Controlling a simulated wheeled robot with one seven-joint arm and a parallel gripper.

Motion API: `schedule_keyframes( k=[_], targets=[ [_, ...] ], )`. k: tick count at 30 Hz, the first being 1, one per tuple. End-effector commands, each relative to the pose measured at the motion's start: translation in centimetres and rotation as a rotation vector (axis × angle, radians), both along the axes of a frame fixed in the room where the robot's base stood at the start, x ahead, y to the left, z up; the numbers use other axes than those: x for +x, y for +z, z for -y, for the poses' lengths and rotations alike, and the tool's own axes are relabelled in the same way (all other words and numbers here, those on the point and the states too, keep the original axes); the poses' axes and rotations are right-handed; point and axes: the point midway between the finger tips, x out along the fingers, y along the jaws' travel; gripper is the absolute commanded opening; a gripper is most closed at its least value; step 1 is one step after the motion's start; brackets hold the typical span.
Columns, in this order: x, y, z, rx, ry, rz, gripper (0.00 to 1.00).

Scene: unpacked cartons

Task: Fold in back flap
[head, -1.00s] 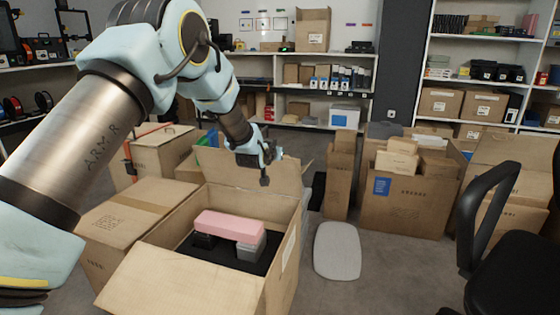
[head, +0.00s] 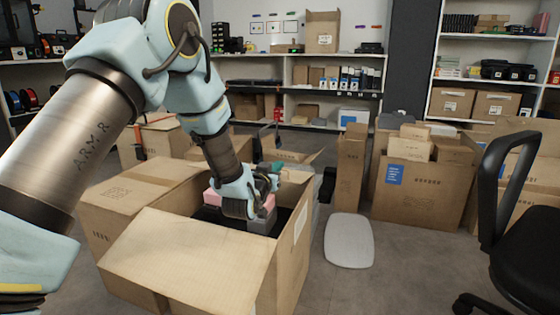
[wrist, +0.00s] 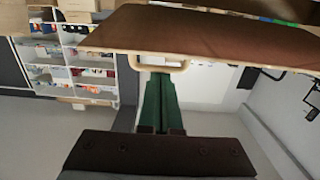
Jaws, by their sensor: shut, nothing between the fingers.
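The open carton (head: 285,270) stands in front of me, its front flap (head: 190,255) spread toward me. A pink block (head: 268,202) and a grey block (head: 262,222) show inside, partly hidden by my arm. The back flap (head: 292,156) shows only in part behind my gripper; its exact angle is unclear. My gripper (head: 277,169) is over the carton's far side, fingers shut and empty.
A closed carton (head: 140,195) stands close on the left. A tall narrow carton (head: 350,170) and a wide carton with a blue label (head: 420,190) stand behind right. A pale oval pad (head: 348,240) lies on the floor, and a black chair (head: 520,230) is at right.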

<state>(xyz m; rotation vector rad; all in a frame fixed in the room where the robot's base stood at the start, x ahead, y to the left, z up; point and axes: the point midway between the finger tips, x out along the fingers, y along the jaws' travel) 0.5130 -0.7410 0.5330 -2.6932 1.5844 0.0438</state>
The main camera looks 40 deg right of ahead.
Motion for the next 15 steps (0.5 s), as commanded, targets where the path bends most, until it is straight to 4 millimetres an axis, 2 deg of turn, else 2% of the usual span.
schedule_keyframes(
  k=[1,6,15],
  targets=[
    [-0.1,-1.0,-0.3,0.002,0.0,-0.001,0.0],
    [-0.5,-2.4,-0.8,0.001,-0.001,-0.001,0.0],
    [-0.7,-3.4,-1.2,-0.002,-0.001,0.001,0.0]
  ],
)
